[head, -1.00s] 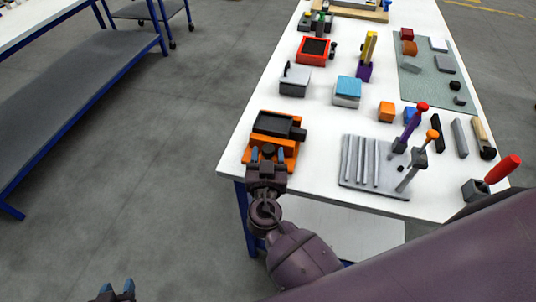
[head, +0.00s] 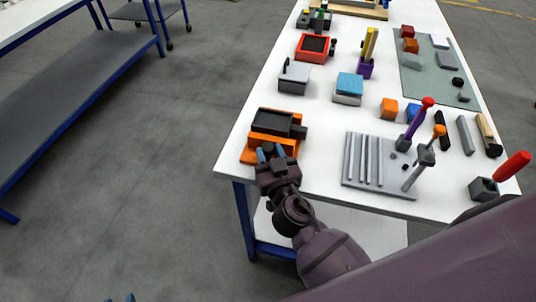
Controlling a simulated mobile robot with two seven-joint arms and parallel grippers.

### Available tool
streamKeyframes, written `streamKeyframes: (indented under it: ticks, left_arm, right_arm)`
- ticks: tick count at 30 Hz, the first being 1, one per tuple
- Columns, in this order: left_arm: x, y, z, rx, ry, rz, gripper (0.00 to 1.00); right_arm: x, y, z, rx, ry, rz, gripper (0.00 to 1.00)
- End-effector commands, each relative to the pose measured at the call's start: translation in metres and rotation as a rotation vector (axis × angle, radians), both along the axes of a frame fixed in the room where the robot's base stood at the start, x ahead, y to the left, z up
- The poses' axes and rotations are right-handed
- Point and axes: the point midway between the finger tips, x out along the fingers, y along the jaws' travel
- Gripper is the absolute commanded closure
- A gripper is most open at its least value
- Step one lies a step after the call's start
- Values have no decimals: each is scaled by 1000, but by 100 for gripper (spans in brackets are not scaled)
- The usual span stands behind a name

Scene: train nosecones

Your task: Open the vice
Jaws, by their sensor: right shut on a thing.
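The orange and dark grey vice (head: 274,122) sits at the near left corner of the white table. My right gripper (head: 271,151) is at the vice's near side, with its blue fingertips against the front. It is shut on the vice's handle, which is mostly hidden between the fingers. The jaw gap is too small to judge. My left gripper (head: 120,299) shows only its blue fingertips at the bottom edge, apart and empty, away from the table.
Right of the vice is a grey rack (head: 352,187) with rods and upright tools. A grey box (head: 293,77), a blue-topped box (head: 349,87) and a red box (head: 312,48) stand farther back. A red-handled tool (head: 511,167) stands at the right.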

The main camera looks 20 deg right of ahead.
Motion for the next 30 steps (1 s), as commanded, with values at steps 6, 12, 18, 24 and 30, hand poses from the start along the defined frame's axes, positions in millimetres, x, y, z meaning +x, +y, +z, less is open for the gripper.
streamKeyframes:
  ticks: [6, 12, 18, 24, 30]
  left_arm:
    - [7, -1, 16, 0, -21, -2, 57]
    - [12, -1, 29, -1, -38, -4, 57]
    - [13, -1, 32, -1, -41, -4, 57]
    - [12, -1, 32, 0, -39, -3, 57]
    - [8, 0, 28, 0, -28, -1, 57]
  right_arm:
    - [0, -3, 3, -3, -1, 131, 88]
    - [1, -4, 3, -3, -3, 211, 88]
    - [1, -4, 2, -1, -2, 247, 88]
    - [2, -4, 2, -2, -3, 253, 88]
    - [2, -4, 2, -1, -4, 252, 88]
